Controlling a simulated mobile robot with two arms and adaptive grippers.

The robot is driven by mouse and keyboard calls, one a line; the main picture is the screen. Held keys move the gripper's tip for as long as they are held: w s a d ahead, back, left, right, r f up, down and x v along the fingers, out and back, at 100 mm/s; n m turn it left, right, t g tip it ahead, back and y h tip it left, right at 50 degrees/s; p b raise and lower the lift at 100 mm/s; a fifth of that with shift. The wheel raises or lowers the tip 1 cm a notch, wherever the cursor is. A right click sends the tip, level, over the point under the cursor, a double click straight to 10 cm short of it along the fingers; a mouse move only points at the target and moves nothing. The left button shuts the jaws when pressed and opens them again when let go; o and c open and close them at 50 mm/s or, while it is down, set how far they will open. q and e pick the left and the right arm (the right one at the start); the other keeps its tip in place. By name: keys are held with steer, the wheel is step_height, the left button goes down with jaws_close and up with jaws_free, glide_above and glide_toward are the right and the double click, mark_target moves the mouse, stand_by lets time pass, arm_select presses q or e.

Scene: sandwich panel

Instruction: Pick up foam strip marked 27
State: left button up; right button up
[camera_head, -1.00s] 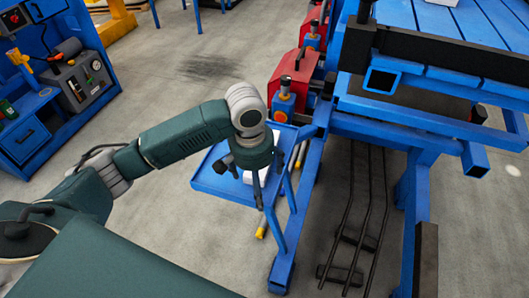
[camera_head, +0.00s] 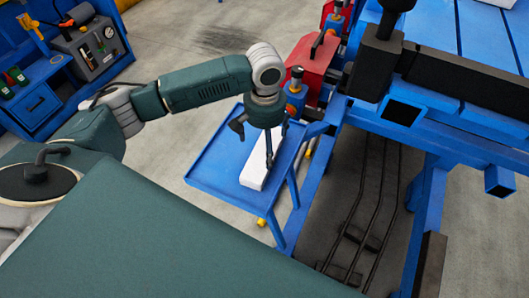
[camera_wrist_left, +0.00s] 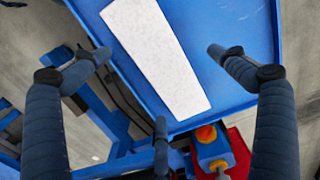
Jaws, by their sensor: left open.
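A white foam strip (camera_head: 256,172) lies on a blue tray (camera_head: 212,182) beside the blue workbench. No number can be read on it. It also shows in the left wrist view (camera_wrist_left: 155,58) as a long pale bar. My left gripper (camera_head: 259,142) is above the strip's far part, pointing down, and partly hides it. In the left wrist view the left gripper (camera_wrist_left: 160,78) is open, with its fingers spread either side of the strip and nothing between them. My right gripper is not in view.
The blue workbench (camera_head: 475,110) with a black beam (camera_head: 465,85) stands close to the tray's right. Red units (camera_head: 309,60) sit at its side. A blue control cabinet (camera_head: 40,100) is at the far left. Grey floor (camera_head: 200,40) is open behind the tray.

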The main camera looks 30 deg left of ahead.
mark_target(264, 155)
arm_select(q)
steer(key=shift+f, duration=0.3)
steer(key=f, duration=0.3)
steer(key=w+f+p, duration=0.1)
steer(key=f, duration=0.1)
steer(key=shift+d, duration=0.4)
steer(key=shift+f, duration=0.1)
steer(key=shift+c, duration=0.5)
steer(key=c, duration=1.2)
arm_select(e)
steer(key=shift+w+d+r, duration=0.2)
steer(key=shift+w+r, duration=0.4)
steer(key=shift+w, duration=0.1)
